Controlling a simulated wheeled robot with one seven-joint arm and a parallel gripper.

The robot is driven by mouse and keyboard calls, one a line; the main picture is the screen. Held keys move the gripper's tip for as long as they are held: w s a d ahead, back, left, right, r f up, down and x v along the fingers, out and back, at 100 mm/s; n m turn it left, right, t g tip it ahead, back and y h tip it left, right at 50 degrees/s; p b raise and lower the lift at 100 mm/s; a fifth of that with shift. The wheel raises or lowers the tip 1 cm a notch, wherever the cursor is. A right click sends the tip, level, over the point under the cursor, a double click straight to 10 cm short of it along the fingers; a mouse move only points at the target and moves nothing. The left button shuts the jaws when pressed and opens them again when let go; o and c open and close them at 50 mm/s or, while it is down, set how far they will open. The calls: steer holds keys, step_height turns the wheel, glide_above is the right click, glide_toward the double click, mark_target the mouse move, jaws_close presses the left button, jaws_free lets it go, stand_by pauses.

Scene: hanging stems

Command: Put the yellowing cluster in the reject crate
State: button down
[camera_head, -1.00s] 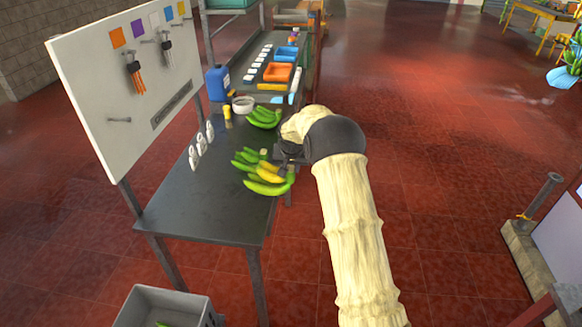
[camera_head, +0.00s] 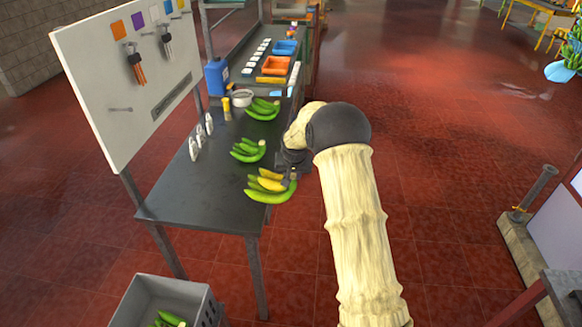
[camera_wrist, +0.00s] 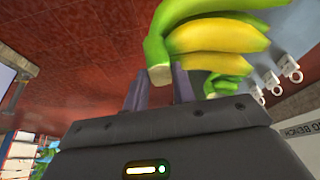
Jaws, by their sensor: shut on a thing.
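The yellowing cluster (camera_head: 270,184) has yellow bananas between green ones. My gripper (camera_head: 291,176) is shut on its stem end, at the right edge of the dark table. In the wrist view the fingers (camera_wrist: 160,88) press the cluster's crown, and the cluster (camera_wrist: 215,38) extends up and to the right. The cluster appears raised off the table, though the exact gap is hard to judge. A grey crate (camera_head: 150,285) on the floor at the lower left holds green bananas (camera_head: 168,320); I see no label that tells if it is the reject crate.
Green clusters lie on the table, one mid-table (camera_head: 248,150) and one farther back (camera_head: 263,109). White clips (camera_head: 202,135) stand near a white tool board (camera_head: 130,70). A blue jug (camera_head: 216,77) stands behind. The table's near-left surface (camera_head: 190,195) is clear.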

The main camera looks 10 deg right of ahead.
steer(key=s+f+n, duration=0.1)
steer(key=s+f, duration=0.2)
steer(key=s, duration=0.4)
steer(key=s+f, duration=0.4)
steer(key=s, duration=0.2)
steer(key=s+f+n+y, duration=0.1)
steer(key=s+f, duration=0.3)
steer(key=s, duration=0.3)
steer(key=shift+s+n, duration=0.3)
steer(key=shift+s, duration=0.05)
